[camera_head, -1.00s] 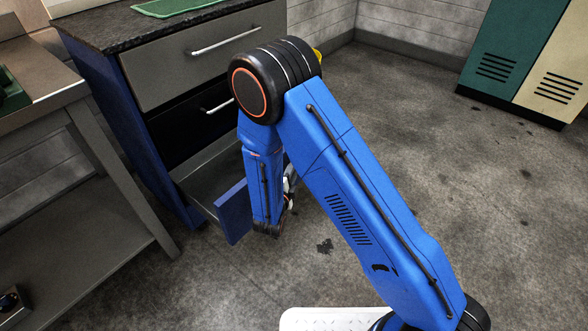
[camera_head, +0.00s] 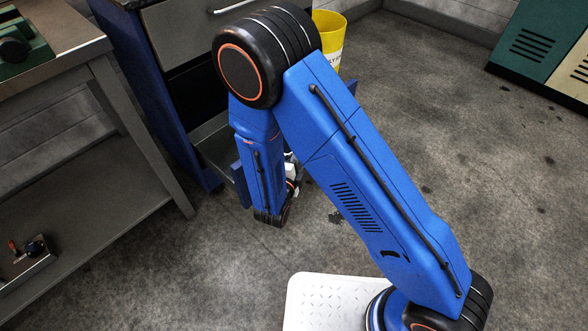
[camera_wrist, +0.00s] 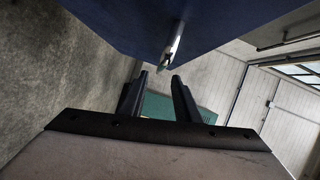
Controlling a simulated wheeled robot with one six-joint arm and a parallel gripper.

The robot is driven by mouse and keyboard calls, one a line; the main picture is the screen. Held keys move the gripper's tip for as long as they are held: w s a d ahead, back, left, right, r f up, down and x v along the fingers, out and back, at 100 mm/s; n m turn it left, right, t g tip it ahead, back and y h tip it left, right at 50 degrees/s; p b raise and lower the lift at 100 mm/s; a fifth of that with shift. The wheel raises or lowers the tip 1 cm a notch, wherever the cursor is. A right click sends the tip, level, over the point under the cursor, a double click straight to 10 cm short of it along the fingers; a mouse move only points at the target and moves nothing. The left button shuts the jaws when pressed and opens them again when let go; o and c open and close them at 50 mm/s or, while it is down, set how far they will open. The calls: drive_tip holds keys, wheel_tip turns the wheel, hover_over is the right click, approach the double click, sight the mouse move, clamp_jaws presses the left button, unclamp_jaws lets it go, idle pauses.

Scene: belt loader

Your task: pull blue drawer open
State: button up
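The blue drawer (camera_head: 241,187) is the low one in the dark-framed cabinet and stands partly open, with its grey inside showing. My arm hides most of its front in the head view. In the wrist view its blue front (camera_wrist: 105,22) fills the top, with a metal handle (camera_wrist: 176,42) on it. My gripper (camera_wrist: 159,80) is open, its two dark fingers apart and pointing toward the handle's near end. Nothing shows between the fingers; I cannot tell whether they touch the handle. In the head view my gripper is mostly hidden behind my arm.
A grey workbench (camera_head: 140,130) with a lower shelf stands at the left, close to the cabinet (camera_head: 170,110). A yellow bin (camera_head: 329,35) stands right of the cabinet. A green and cream locker (camera_head: 545,45) is at the far right. The floor between is clear.

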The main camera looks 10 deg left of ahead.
drive_tip(key=v, duration=0.8)
drive_tip(key=shift+s, duration=0.15)
drive_tip(key=shift+a, duration=0.1)
